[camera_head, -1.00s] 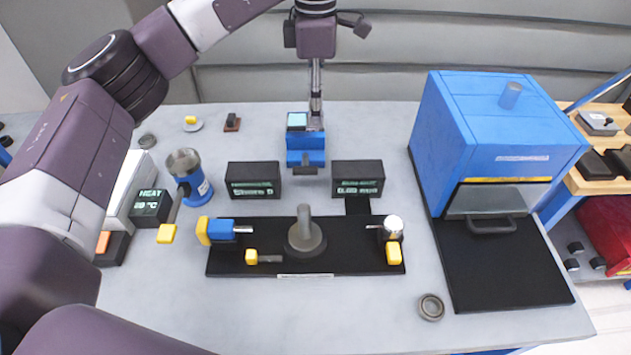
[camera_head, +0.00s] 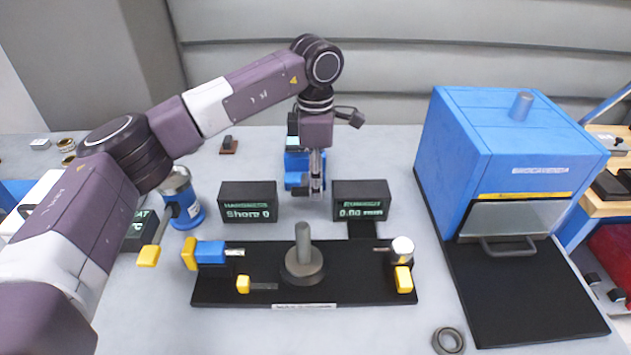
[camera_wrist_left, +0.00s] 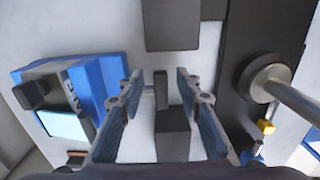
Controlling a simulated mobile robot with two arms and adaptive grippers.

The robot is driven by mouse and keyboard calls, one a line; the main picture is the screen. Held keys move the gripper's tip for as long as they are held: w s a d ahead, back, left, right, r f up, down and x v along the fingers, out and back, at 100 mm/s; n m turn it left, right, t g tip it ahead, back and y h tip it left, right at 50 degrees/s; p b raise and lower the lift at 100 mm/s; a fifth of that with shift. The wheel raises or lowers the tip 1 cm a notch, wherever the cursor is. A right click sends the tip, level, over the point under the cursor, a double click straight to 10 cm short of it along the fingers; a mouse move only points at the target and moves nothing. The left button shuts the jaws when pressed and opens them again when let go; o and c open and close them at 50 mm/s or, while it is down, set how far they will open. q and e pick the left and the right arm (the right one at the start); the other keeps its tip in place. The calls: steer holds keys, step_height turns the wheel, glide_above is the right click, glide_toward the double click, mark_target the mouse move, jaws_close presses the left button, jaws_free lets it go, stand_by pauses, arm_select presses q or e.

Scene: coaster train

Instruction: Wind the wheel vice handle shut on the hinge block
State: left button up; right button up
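A black base plate (camera_head: 345,290) carries a grey upright post (camera_head: 303,250) on a round foot, a blue block with a yellow end (camera_head: 210,252) at its left, a yellow-tipped lever (camera_head: 245,285) and a round pale knob with a yellow grip (camera_head: 403,278) at its right. I cannot tell for sure which part is the wheel vice handle or the hinge block. My left gripper (camera_head: 316,192) is above the table between the two displays, behind the plate. In the left wrist view its fingers (camera_wrist_left: 160,78) are apart with nothing held. The post (camera_wrist_left: 262,80) shows right of them. My right gripper is out of view.
Two dark display boxes (camera_head: 247,203) (camera_head: 361,199) flank the gripper. A blue device with a screen (camera_wrist_left: 65,110) stands behind it. A blue holder with a yellow handle (camera_head: 183,205) is left; a blue cabinet (camera_head: 490,150) is right. A grey ring (camera_head: 448,340) lies at the front.

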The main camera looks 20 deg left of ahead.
arm_select(q)
steer(key=shift+f, duration=0.45)
steer(key=shift+c, duration=0.7)
jaws_close()
steer(key=shift+d+y+p, duration=0.2)
steer(key=shift+y+p, duration=0.2)
steer(key=shift+y, duration=0.1)
steer(key=shift+d+f+g+y, duration=0.2)
steer(key=shift+g+y, duration=0.2)
steer(key=shift+y, duration=0.3)
steer(key=shift+w+d+f+g+y, duration=0.1)
steer(key=shift+f+g+y, duration=0.15)
steer(key=shift+y, duration=0.5)
steer(key=shift+f+g+y, duration=0.15)
steer(key=shift+f+y, duration=0.1)
steer(key=shift+y, duration=0.5)
